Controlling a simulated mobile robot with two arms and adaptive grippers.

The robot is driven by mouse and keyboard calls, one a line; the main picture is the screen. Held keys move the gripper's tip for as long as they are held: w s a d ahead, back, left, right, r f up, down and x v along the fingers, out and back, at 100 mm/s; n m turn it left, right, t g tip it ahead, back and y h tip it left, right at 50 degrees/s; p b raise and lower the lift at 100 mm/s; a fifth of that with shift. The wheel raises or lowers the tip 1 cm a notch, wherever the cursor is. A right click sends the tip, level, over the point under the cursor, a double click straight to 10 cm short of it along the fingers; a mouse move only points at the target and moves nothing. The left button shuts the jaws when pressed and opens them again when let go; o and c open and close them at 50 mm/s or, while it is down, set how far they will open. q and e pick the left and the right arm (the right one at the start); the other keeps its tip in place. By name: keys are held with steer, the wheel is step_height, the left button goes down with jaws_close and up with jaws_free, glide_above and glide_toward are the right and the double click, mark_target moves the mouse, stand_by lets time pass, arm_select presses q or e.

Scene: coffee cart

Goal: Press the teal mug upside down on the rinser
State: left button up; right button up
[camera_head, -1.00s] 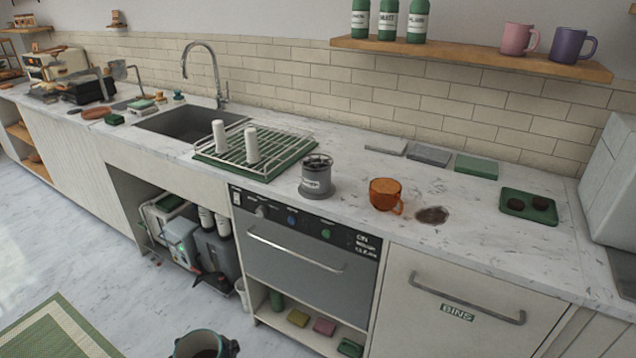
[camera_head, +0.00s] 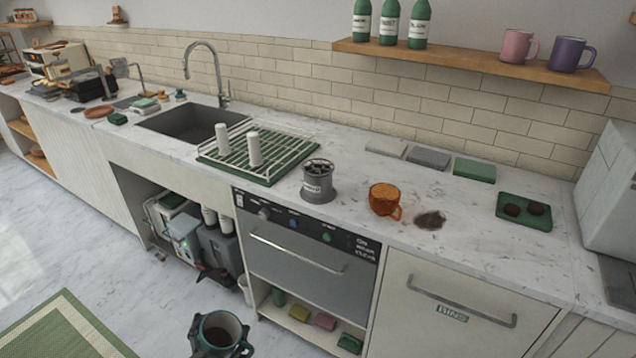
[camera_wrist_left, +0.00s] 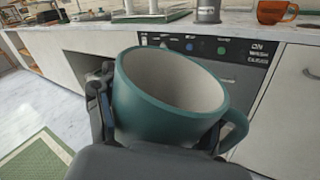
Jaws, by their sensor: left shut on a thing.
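The teal mug (camera_head: 219,333) is at the bottom of the head view, in front of the counter and below its top. My left gripper (camera_head: 219,349) is shut around its body. In the left wrist view the teal mug (camera_wrist_left: 165,95) fills the middle, mouth up and tilted, its handle to the right; the fingers of my left gripper (camera_wrist_left: 155,115) lie at its two sides. The rinser (camera_head: 318,181), a grey cylinder with a dark spoked top, stands on the counter right of the drying rack. My right gripper is not in view.
An orange mug (camera_head: 384,200) stands right of the rinser, beside a brown spill (camera_head: 430,220). A green tray (camera_head: 524,212) lies further right. The counter front edge lies between mug and rinser.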

arm_select(q)
steer(key=shift+r+m, duration=0.2)
steer(key=shift+m, duration=0.3)
steer(key=shift+f, duration=0.15)
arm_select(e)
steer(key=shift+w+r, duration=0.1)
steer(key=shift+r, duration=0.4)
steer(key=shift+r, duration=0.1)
arm_select(q)
steer(key=m+p, duration=0.5)
steer(key=shift+r, duration=0.3)
steer(key=shift+f+m, duration=0.15)
steer(key=shift+m, duration=0.45)
steer(key=shift+f, duration=0.2)
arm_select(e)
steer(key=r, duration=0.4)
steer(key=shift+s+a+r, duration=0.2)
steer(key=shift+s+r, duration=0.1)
